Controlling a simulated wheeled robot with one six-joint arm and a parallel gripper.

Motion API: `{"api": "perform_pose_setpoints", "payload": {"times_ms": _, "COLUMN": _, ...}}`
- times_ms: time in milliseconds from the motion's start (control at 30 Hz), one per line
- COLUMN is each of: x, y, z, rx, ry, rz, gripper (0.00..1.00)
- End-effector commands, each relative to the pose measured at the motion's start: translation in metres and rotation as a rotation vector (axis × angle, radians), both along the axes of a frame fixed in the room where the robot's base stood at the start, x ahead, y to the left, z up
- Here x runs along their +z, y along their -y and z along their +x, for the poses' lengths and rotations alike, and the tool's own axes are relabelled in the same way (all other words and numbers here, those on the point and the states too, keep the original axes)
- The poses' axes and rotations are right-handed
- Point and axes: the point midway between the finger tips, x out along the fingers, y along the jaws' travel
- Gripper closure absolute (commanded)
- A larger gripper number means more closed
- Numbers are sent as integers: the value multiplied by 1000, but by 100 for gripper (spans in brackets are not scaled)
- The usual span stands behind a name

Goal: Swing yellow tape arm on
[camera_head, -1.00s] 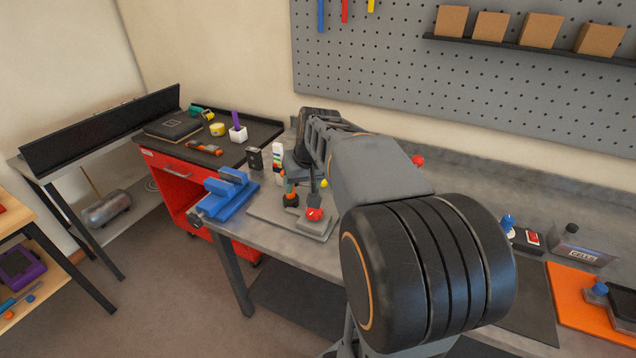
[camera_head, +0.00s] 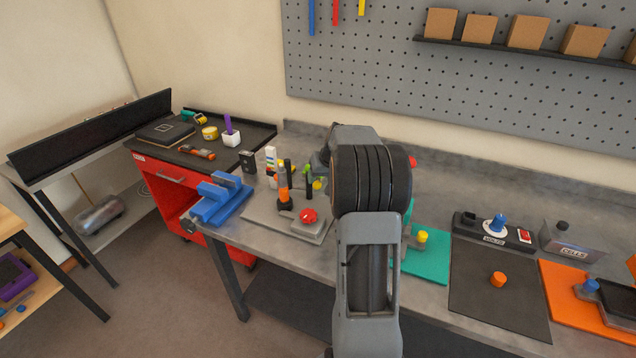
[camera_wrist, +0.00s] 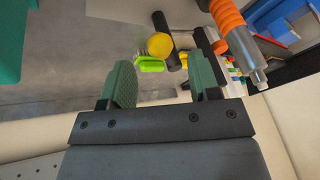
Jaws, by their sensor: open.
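My gripper (camera_wrist: 160,76) is open, its two green-padded fingers apart with nothing between them. In the wrist view a round yellow piece (camera_wrist: 159,46) and a bright green piece (camera_wrist: 150,65) lie beyond the gap. Dark rods and an orange-ringed grey rod (camera_wrist: 234,35) show nearby. In the head view a small yellow piece (camera_head: 317,184) shows beside upright posts on a grey plate (camera_head: 262,219), with a red knob (camera_head: 309,215) in front. I cannot tell which yellow part is the tape arm. My arm hides the gripper in the head view.
A blue vise (camera_head: 222,197) stands left of the grey plate. A teal plate (camera_head: 432,262) with a yellow-topped part (camera_head: 422,236) lies to the right, partly behind my arm. A dark mat with an orange knob (camera_head: 498,279) lies farther right.

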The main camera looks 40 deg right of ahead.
Motion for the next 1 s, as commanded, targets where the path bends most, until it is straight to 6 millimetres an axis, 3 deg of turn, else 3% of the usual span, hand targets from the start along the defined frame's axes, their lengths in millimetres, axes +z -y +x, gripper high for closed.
{"api": "perform_pose_setpoints", "payload": {"times_ms": 300, "x": -30, "y": -1, "z": 15, "rx": 0, "ry": 0, "rz": 0, "gripper": 44}}
{"api": "perform_pose_setpoints", "payload": {"times_ms": 700, "x": -35, "y": -2, "z": 17, "rx": 0, "ry": 1, "rz": 0, "gripper": 44}}
{"api": "perform_pose_setpoints", "payload": {"times_ms": 1000, "x": -35, "y": -1, "z": 16, "rx": 0, "ry": 1, "rz": 0, "gripper": 71}}
